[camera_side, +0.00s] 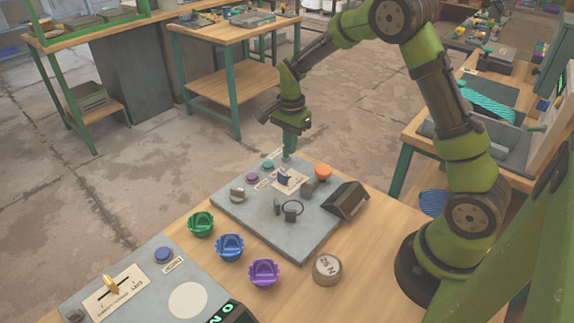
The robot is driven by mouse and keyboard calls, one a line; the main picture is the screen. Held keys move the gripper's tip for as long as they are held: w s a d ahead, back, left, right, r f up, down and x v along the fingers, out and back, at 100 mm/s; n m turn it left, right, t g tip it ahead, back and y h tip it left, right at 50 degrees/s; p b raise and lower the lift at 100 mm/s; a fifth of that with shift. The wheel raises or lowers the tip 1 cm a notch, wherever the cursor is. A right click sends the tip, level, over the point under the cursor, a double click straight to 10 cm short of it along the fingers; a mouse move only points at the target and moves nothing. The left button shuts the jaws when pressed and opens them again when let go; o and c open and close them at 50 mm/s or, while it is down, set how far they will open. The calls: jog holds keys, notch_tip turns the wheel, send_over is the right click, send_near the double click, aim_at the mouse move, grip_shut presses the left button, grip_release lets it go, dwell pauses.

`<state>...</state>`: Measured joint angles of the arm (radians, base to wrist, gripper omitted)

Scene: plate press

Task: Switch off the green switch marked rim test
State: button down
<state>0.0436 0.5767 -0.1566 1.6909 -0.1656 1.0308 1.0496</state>
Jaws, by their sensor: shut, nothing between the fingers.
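A grey control panel (258,222) lies on the wooden table. Near its far corner is a small green-teal round control (267,165), with a small pale label beside it that is too small to read. I cannot tell whether this is the rim test switch, or whether it is on or off. My gripper (287,157) points down, shut and empty, at the panel's far corner, just right of the green control. I cannot tell whether its tip touches the panel.
Around it are a purple button (252,177), a dark blue lever (284,177), an orange knob (323,172), a grey knob (237,194) and a dark display box (347,199). Green (201,224), blue (230,247) and purple (264,273) cups and a 25 N weight (327,269) stand in front.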

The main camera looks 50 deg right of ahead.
jog(key=shift+w, duration=0.3)
jog(key=shift+r, duration=0.1)
notch_tip(320, 180, up, 7)
jog(key=s, duration=0.1)
dwell(0.7)
jog(key=shift+s, duration=0.1)
jog(key=s+a+r+n+t, duration=0.2)
jog(key=s+a+r+n, duration=0.1)
jog(key=s, duration=0.3)
jog(key=s+a+r+n+t+y, duration=0.1)
jog(key=s+a+r+n+t, duration=0.1)
jog(key=s+a+r+n, duration=0.2)
jog(key=s+a+r+n+t+y, duration=0.1)
jog(key=s+a+r+n+t, duration=0.2)
jog(key=s+n, duration=0.4)
jog(key=shift+s+a+r, duration=0.25)
jog(key=shift+s+r, duration=0.6)
jog(key=shift+s, duration=0.7)
